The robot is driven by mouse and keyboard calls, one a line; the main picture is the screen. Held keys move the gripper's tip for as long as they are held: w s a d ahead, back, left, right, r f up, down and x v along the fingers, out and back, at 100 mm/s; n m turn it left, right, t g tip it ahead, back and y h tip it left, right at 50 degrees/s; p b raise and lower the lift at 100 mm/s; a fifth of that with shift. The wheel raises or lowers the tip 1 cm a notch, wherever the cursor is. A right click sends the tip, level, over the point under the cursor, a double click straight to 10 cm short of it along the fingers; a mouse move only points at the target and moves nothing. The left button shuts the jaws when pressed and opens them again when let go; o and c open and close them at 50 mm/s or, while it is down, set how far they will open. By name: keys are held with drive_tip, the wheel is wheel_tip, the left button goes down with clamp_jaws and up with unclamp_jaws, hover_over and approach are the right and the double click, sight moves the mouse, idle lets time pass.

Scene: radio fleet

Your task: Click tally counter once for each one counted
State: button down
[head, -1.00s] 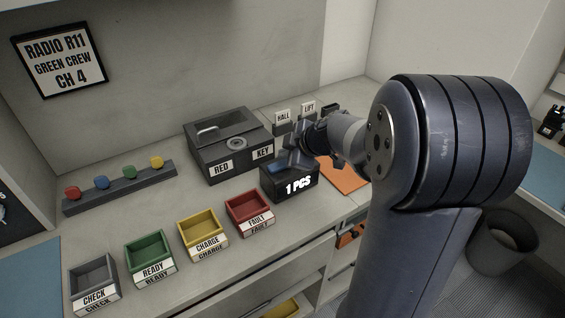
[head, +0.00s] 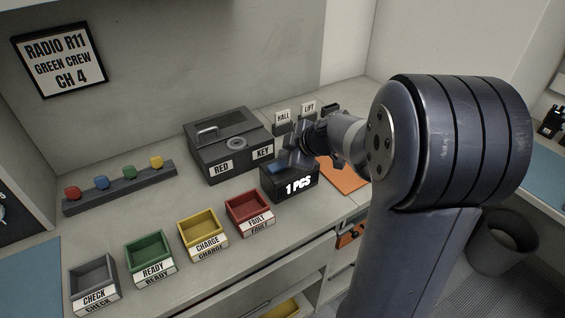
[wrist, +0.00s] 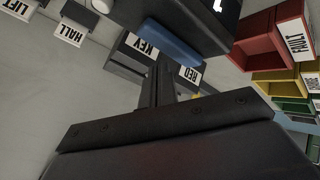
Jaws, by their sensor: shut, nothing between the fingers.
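The tally counter (head: 290,190) is a dark box on the bench with "1 PCS" in white on its front. In the wrist view its dark body (wrist: 198,14) is at the top edge, with a blue strip like a push bar (wrist: 168,40) along it. My gripper (head: 293,160) is over the counter's top, beside the blue part. It also shows in the wrist view (wrist: 164,72), with its fingers together and nothing between them. I cannot tell whether the fingertips touch the blue part.
A dark lidded box (head: 228,150) labelled RED and KEY stands behind the counter. Red (head: 249,222), yellow (head: 203,242), green (head: 150,262) and grey (head: 94,287) labelled trays line the front left. A rack (head: 120,188) holds coloured knobs. An orange mat (head: 345,177) lies right of the counter.

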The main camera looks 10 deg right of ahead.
drive_tip(key=shift+f+b, duration=0.95)
drive_tip(key=shift+b, duration=1)
idle(0.6)
drive_tip(key=shift+r, duration=0.95)
drive_tip(key=shift+r+p, duration=1.25)
drive_tip(key=shift+r, duration=1.25)
drive_tip(key=shift+f, duration=0.15)
